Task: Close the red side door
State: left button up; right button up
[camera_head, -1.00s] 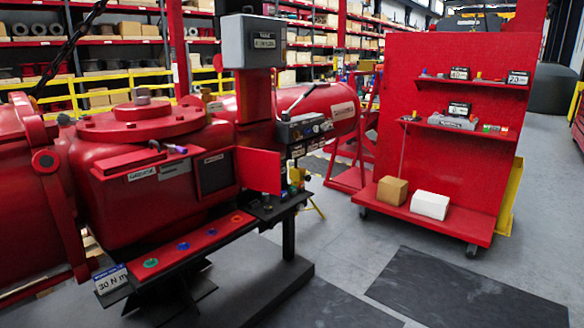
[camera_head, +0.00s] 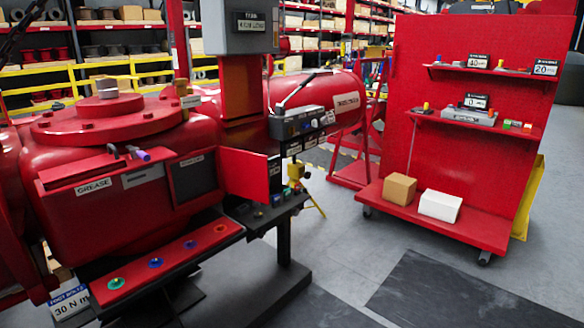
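The red side door (camera_head: 249,175) is a flat red panel on the right side of a dark, framed opening (camera_head: 194,178) in the big red valve body (camera_head: 120,205). The door stands open, swung out to the right of the opening, so the dark recess shows. Neither of my grippers is in view.
A ledge with a purple-tipped tool (camera_head: 139,154) sits left of the opening. A red shelf (camera_head: 165,262) with several coloured knobs juts out below. A control box (camera_head: 302,124) is right of the door. A red wheeled rack (camera_head: 455,130) stands at the right. Grey floor between is clear.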

aim_at(246, 174)
jog(key=i+l+z, duration=0.15)
jog(key=i+z, duration=0.5)
jog(key=i, duration=0.3)
jog(key=i+l+u, duration=0.15)
jog(key=i, duration=0.4)
jog(key=i+l+u, duration=0.1)
jog(key=i, duration=0.4)
jog(key=i+l+u, duration=0.15)
jog(key=i+u, duration=0.15)
jog(key=u, duration=0.15)
jog(key=i+l+u, duration=0.25)
jog(key=u, duration=0.2)
jog(key=i+l+u, duration=0.15)
jog(key=u, duration=0.35)
jog(key=i+l+u, duration=0.15)
jog(key=u, duration=0.35)
jog(key=i+l+u, duration=0.15)
jog(key=u, duration=0.2)
jog(key=i+l+u, duration=0.1)
jog(key=l+u, duration=0.55)
jog(key=i+j+z, duration=0.1)
jog(key=z, duration=0.2)
jog(key=j, duration=0.1)
